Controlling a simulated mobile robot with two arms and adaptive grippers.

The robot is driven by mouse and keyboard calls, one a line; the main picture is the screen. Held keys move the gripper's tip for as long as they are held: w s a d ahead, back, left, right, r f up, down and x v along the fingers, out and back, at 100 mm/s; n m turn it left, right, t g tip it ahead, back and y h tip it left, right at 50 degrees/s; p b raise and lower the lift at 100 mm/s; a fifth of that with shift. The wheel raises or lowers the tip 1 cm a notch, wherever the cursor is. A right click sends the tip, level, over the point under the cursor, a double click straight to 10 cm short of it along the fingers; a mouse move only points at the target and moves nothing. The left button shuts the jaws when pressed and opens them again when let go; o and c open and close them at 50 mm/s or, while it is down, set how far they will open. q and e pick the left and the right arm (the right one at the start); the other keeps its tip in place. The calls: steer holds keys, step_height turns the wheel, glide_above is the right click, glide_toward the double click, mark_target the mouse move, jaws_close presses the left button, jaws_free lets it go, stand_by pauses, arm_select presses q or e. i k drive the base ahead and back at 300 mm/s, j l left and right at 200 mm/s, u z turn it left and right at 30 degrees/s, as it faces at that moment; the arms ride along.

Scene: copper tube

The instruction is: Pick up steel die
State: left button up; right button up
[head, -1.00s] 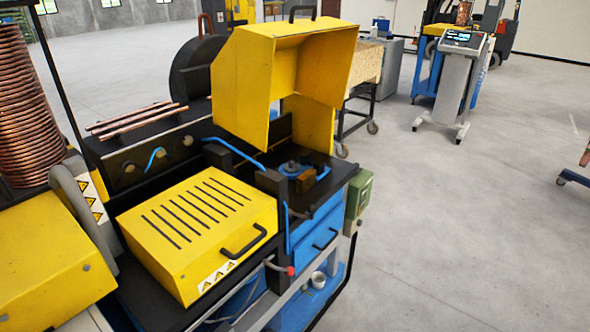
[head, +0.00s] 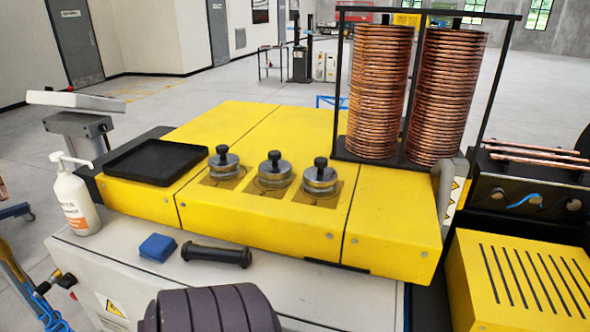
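Three steel dies with black knobs stand upright in a row on the yellow machine top in the head view: the left die (head: 223,163), the middle die (head: 274,171) and the right die (head: 320,178). Each sits on a darker square patch. Which one the task means cannot be told. Neither of my grippers is recognisable in the view. A dark, ribbed, rounded shape (head: 212,310) fills the bottom edge in front of the machine; I cannot tell what it is.
A black tray (head: 156,161) lies left of the dies. Two copper coil stacks (head: 379,92) in a black frame rise behind right. A white bottle (head: 76,196), blue block (head: 158,247) and black handle-like cylinder (head: 216,255) are on the pale front ledge.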

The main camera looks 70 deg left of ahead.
mark_target(275, 172)
steer(key=u, duration=2.25)
